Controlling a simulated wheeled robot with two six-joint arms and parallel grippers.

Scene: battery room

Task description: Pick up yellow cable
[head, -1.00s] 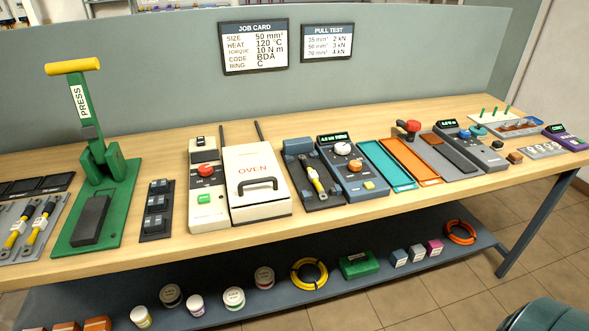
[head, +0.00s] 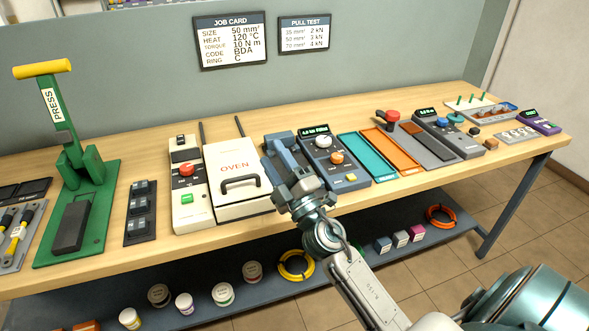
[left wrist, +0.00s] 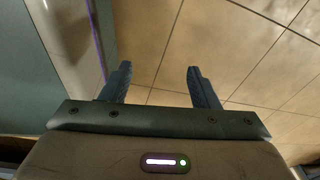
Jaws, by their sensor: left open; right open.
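My right gripper (head: 283,152) is over the dark test fixture (head: 270,165) between the oven and the grey tester. Its jaws are open. The gripper covers the short yellow cable that lay in this fixture, so I cannot tell whether the fingers touch it. Other short yellow cables (head: 17,242) lie on a grey rack at the far left of the bench. A yellow coil (head: 296,265) lies on the lower shelf. My left gripper (left wrist: 160,72) shows in the left wrist view, open and empty, with floor tiles behind its fingers.
The white oven (head: 237,182) stands close left of the right gripper. The grey tester (head: 336,160) with knobs stands close right. Teal (head: 367,160) and orange (head: 394,151) trays lie further right. The green press (head: 76,195) stands at the left. Bare wood runs along the bench front.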

